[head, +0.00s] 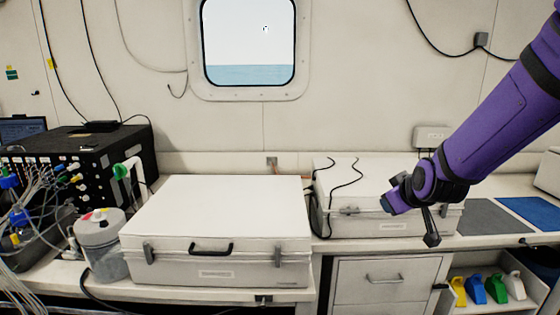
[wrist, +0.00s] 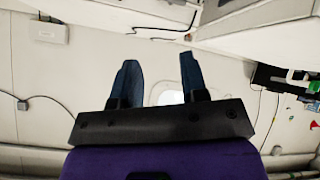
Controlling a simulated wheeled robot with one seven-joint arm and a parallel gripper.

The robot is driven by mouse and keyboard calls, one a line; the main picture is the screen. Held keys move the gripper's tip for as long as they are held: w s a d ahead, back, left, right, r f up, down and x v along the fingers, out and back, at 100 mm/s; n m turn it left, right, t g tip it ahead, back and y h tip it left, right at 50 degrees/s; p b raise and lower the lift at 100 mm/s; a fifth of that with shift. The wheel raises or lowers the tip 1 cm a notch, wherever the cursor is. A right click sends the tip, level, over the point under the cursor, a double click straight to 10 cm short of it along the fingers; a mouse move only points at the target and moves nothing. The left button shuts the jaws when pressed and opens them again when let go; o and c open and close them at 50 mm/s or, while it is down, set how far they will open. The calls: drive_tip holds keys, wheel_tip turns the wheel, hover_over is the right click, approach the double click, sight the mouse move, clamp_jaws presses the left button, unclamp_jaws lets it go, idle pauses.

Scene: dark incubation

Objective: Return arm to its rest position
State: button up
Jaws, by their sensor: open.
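My purple arm comes in from the upper right in the head view. My gripper (head: 410,222) is in front of the smaller closed white case (head: 390,220) on the right part of the bench. In the wrist view, my gripper (wrist: 158,80) shows two blue fingers spread apart with nothing between them. It is open and empty. The arm hides part of the smaller case's right side.
A larger closed white case (head: 225,215) stands at the centre left. Grey (head: 495,217) and blue (head: 530,212) mats lie at right.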

drive_tip(key=s+d+r+m+g, duration=0.1)
drive_tip(key=s+r, duration=0.3)
drive_tip(key=s, duration=0.5)
drive_tip(key=s+d+r+m+g, duration=0.1)
drive_tip(key=s+r, duration=0.3)
drive_tip(key=s, duration=0.6)
drive_tip(key=s+d+r+m+g, duration=0.1)
drive_tip(key=s+r+m+g, duration=0.1)
drive_tip(key=s, duration=0.7)
wheel_tip(320, 180, up, 2)
drive_tip(key=shift+s+m+g, duration=0.25)
drive_tip(key=shift+m+g, duration=0.15)
drive_tip(key=shift+m, duration=0.2)
